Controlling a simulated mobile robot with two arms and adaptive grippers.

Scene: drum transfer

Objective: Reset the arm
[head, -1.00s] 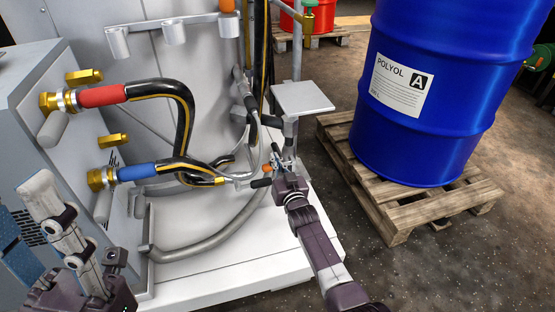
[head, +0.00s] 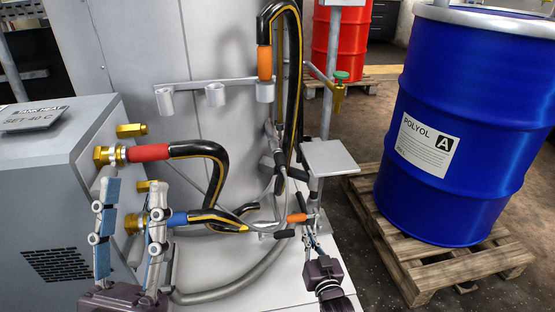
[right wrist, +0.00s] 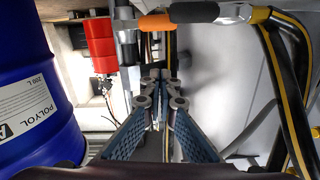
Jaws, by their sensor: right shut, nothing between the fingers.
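My left gripper (head: 134,188) is at the lower left of the head view, its two blue-padded fingers pointing up and well apart, with nothing between them. It appears in front of the grey cabinet and overlaps the blue-sleeved hose fitting (head: 178,219) in the picture. My right gripper (head: 312,236) is low in the middle, just below an orange handle (head: 297,217) and a black handle (head: 285,234). In the right wrist view its fingertips (right wrist: 161,82) are together and empty. The orange handle (right wrist: 163,21) lies beyond the fingertips there, apart from them.
The blue POLYOL drum (head: 452,125) stands on a wooden pallet (head: 425,280) at right. A grey cabinet (head: 55,185) is at left, with a red-sleeved hose (head: 150,152) above the blue one. A small grey plate (head: 330,158) juts out above my right gripper. A red drum (head: 340,45) stands behind.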

